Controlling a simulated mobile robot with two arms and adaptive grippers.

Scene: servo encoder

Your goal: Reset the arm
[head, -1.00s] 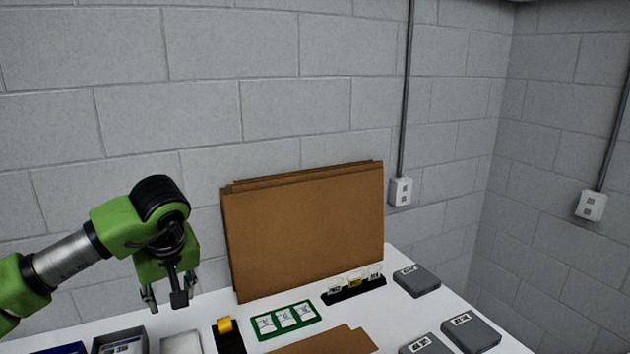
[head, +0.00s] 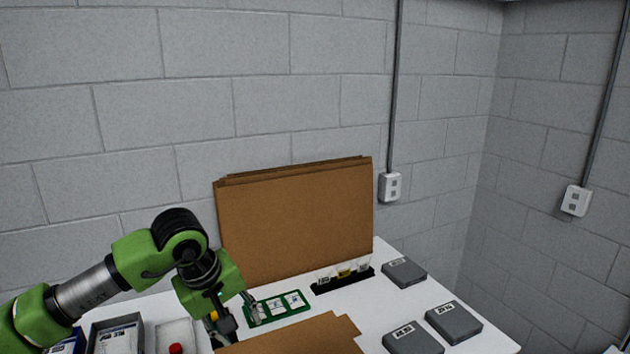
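My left arm comes in from the left, green with black joints and a grey link. Its gripper (head: 232,322) points down over the white table, close to the left end of a green tray (head: 272,321) with several white labelled cards. Its fingers look spread apart, with nothing seen between them; the lower finger is partly hidden behind a black part of the gripper. The gripper covers most of the black and yellow item behind it. My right gripper is not in view.
Brown cardboard sheets (head: 293,222) lean on the wall; another brown sheet (head: 300,338) lies in front. A black strip holder (head: 343,281) and grey boxes (head: 404,272) (head: 454,322) (head: 413,340) stand right. A grey bin (head: 117,335) and a red-topped item (head: 176,348) are lower left.

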